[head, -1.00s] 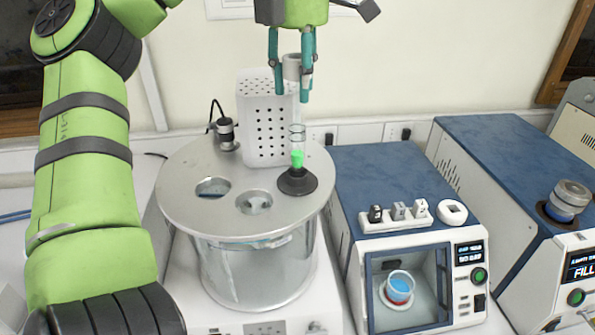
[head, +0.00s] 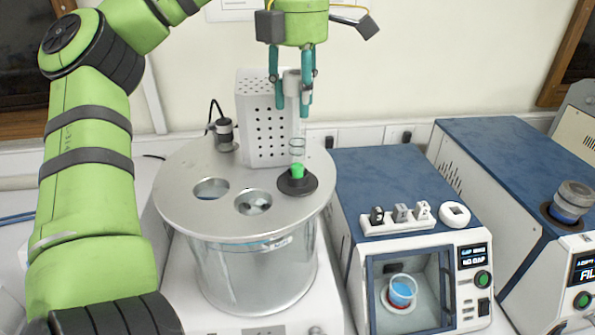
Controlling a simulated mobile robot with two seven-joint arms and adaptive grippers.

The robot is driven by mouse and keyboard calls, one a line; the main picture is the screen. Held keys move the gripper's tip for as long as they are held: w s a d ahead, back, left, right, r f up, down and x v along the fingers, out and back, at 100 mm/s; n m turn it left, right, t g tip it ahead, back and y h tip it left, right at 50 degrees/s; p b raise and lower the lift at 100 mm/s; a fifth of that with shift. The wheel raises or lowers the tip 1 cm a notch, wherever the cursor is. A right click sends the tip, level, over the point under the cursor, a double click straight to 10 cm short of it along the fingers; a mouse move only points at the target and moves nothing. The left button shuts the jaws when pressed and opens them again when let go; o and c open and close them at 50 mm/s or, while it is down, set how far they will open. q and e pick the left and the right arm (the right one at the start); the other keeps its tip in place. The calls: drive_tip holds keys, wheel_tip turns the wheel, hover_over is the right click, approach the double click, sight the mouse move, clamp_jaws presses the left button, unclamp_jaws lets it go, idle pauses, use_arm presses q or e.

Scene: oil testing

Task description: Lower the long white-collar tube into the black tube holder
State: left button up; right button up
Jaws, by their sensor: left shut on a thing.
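The long white-collar tube is clear, with a pale collar (head: 291,77) at the top and green contents (head: 297,171) at the bottom. It stands about upright. My left gripper (head: 292,110) comes down from above and is shut on the tube near the collar. The black tube holder (head: 305,188) sits on the right part of the round metal lid. The green lower end is at the holder's opening and overlaps it in the picture. I cannot tell how far inside it is. My right gripper is not in view.
The round metal lid (head: 185,165) covers a clear bath and has two open holes at its front. A white perforated box (head: 262,120) stands close behind the tube. A blue-topped machine (head: 400,170) stands to the right, with another blue-topped machine (head: 510,160) beyond it.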

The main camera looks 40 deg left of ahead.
sight(297, 159)
use_arm(q)
drive_tip(key=shift+f, duration=0.15)
drive_tip(key=shift+f+b, duration=1.35)
drive_tip(key=shift+f, duration=0.6)
drive_tip(key=shift+f+b, duration=1.35)
drive_tip(key=shift+f, duration=0.65)
drive_tip(key=shift+f+b, duration=1.35)
drive_tip(key=shift+f, duration=0.55)
drive_tip(key=shift+r, duration=0.15)
